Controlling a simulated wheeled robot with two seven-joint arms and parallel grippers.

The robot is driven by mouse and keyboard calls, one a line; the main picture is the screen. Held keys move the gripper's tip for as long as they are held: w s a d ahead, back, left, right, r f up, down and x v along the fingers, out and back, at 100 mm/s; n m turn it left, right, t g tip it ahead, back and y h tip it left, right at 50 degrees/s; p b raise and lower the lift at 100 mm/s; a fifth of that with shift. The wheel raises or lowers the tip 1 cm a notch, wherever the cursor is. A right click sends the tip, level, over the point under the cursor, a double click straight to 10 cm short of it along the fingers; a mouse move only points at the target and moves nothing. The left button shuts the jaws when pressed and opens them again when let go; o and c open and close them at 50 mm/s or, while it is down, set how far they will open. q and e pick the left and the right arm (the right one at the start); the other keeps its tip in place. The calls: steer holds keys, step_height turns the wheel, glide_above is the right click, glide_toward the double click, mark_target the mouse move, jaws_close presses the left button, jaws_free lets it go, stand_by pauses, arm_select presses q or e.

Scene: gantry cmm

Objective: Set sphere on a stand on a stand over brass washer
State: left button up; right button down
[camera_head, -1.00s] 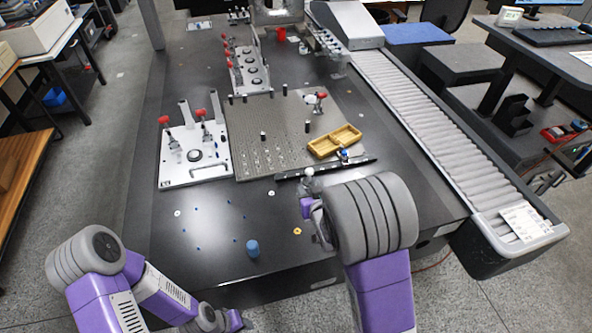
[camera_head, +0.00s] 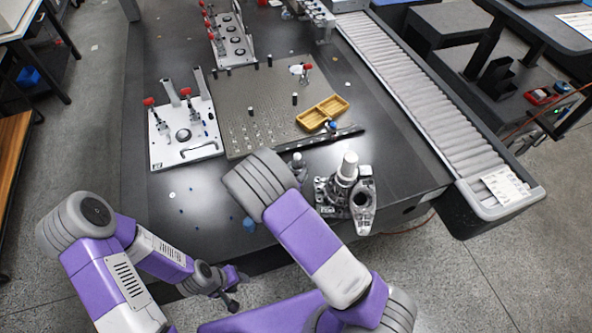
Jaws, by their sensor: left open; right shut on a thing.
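The sphere on a stand (camera_head: 298,160) is a small grey ball on a grey post, just right of my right wrist. My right gripper (camera_head: 301,178) is mostly hidden by that wrist; it is shut, apparently on the stand below the ball. Whether the stand's foot touches the table is hard to tell. The brass washer, a small yellow ring on the dark table earlier, is now hidden behind my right arm. My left gripper (camera_head: 232,290) is open and empty, low in front of the table's front edge.
A grey fixture with a white cylinder (camera_head: 347,168) stands right of the sphere. A blue cylinder (camera_head: 249,224) is beside my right arm. The perforated plate (camera_head: 240,105), yellow tray (camera_head: 322,112) and white clamp plate (camera_head: 170,150) lie behind. A roller conveyor (camera_head: 420,100) runs along the right.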

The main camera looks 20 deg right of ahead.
steer(key=shift+s+f, duration=0.3)
steer(key=shift+f+b, duration=2.95)
steer(key=shift+f, duration=0.75)
steer(key=shift+s+a, duration=0.15)
steer(key=shift+a, duration=0.05)
steer(key=shift+f, duration=0.25)
steer(key=shift+c, duration=2.2)
jaws_free()
steer(key=shift+s, duration=0.1)
steer(key=p+v, duration=0.1)
steer(key=v, duration=0.6)
steer(key=shift+a, duration=0.25)
